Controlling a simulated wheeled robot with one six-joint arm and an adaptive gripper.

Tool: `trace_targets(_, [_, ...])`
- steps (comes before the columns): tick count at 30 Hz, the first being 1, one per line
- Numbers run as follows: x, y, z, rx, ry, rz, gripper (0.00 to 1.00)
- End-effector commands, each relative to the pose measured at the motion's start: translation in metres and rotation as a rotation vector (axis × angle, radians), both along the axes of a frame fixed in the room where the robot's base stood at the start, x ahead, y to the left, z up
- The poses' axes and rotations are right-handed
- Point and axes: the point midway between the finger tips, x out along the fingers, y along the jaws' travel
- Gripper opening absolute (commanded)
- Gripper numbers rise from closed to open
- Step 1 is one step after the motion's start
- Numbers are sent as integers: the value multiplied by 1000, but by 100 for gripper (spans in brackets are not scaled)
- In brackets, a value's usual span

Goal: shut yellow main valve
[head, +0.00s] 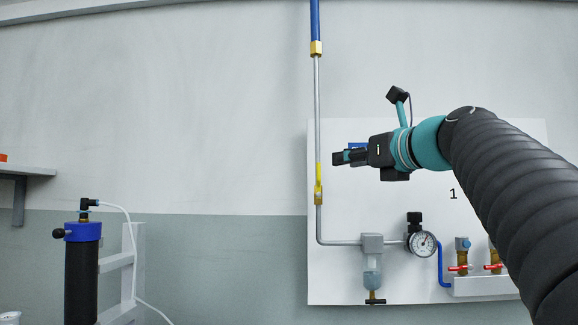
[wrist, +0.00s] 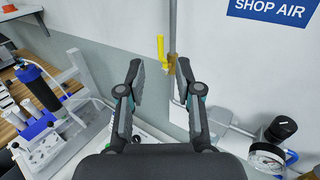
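The yellow main valve (head: 318,190) sits on the grey vertical pipe, its yellow lever pointing up along the pipe. In the wrist view the yellow lever (wrist: 161,49) stands upright beyond and above my fingertips, with the valve body partly hidden behind the right finger. My gripper (wrist: 159,68) is open and empty, its two fingers spread apart. In the head view my gripper (head: 338,157) is level with or slightly above the top of the lever, to its right in the picture. I see no contact with the valve.
A pressure gauge (head: 422,243), a filter bowl (head: 372,272) and red-handled valves (head: 458,267) are mounted low on the white panel (head: 340,285). A blue sign (wrist: 270,10) is beside the pipe. A black cylinder with a blue cap (head: 82,232) stands at left. The wall between is clear.

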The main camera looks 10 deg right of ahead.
Motion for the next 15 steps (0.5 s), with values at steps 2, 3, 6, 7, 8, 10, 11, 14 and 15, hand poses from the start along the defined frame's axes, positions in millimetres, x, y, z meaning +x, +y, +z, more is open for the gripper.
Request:
trace_targets(2, [16, 7, 0, -1, 2, 4, 34])
trace_targets(3, [23, 10, 1, -1, 1, 4, 34])
trace_targets(6, [40, 17, 0, -1, 2, 2, 34])
trace_targets(7, [45, 19, 0, -2, 1, 2, 34])
trace_targets(8, [51, 21, 0, -2, 2, 2, 34])
trace_targets(10, [62, 25, 0, -2, 1, 1, 34])
trace_targets(11, [66, 27, 0, -3, 2, 0, 34])
trace_targets(14, [80, 32, 0, -2, 1, -2, 34])
trace_targets(15, [84, 33, 0, -2, 1, -3, 34])
